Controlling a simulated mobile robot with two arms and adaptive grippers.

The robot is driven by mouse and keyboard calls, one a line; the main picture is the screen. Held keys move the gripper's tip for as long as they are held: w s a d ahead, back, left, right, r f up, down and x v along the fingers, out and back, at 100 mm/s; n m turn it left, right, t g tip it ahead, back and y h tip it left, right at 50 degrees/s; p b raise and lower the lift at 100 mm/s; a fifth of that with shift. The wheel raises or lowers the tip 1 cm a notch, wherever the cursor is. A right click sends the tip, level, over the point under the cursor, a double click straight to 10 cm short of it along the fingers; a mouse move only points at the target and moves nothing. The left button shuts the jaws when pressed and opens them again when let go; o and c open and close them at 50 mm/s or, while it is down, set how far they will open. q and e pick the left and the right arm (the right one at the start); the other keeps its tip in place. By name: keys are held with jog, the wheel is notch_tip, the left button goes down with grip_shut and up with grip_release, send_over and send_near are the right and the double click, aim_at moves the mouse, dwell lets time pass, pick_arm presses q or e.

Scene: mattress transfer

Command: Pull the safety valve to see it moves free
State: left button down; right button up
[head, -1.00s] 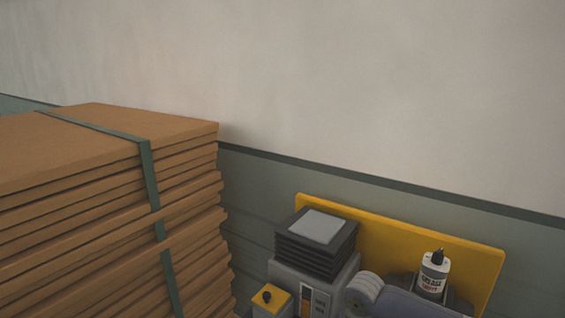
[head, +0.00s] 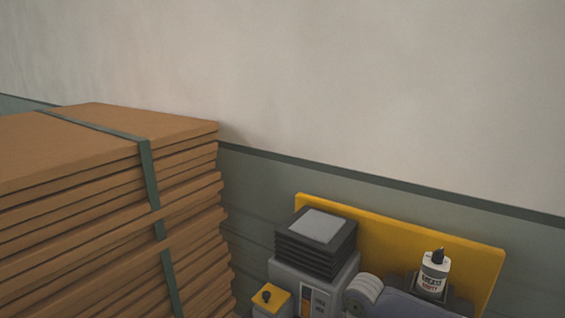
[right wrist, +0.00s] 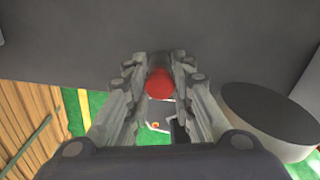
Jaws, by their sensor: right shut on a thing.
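In the right wrist view, my right gripper (right wrist: 160,66) is shut on a red rounded knob (right wrist: 159,83), which looks like the safety valve's. The knob sits between the two fingertips, against a dark grey surface (right wrist: 75,40). The valve body and the knob's far side are hidden, so I cannot tell how far it is pulled out. In the head view neither gripper shows and the safety valve cannot be made out. My left gripper is in no view.
The head view shows a strapped stack of brown boards (head: 110,190) at left. A yellow panel (head: 400,229), a grey machine with black bellows (head: 315,258) and a white grease bottle (head: 433,274) stand by the wall. A dark-topped cylinder (right wrist: 268,115) is right of the right gripper.

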jog(key=shift+r, duration=0.1)
jog(key=shift+w+r+p, duration=0.55)
jog(key=shift+r+p, duration=0.2)
jog(key=shift+p, duration=0.25)
jog(key=shift+s+r, duration=0.1)
jog(key=shift+s, duration=0.1)
jog(key=shift+s+r, duration=0.2)
jog(key=shift+s, duration=0.15)
jog(key=o, duration=0.6)
jog(key=shift+c, duration=0.2)
jog(key=shift+o, duration=1.4)
jog(key=shift+f, duration=0.2)
jog(key=shift+w+f, duration=0.15)
jog(key=shift+f, duration=0.05)
jog(key=shift+s, duration=0.2)
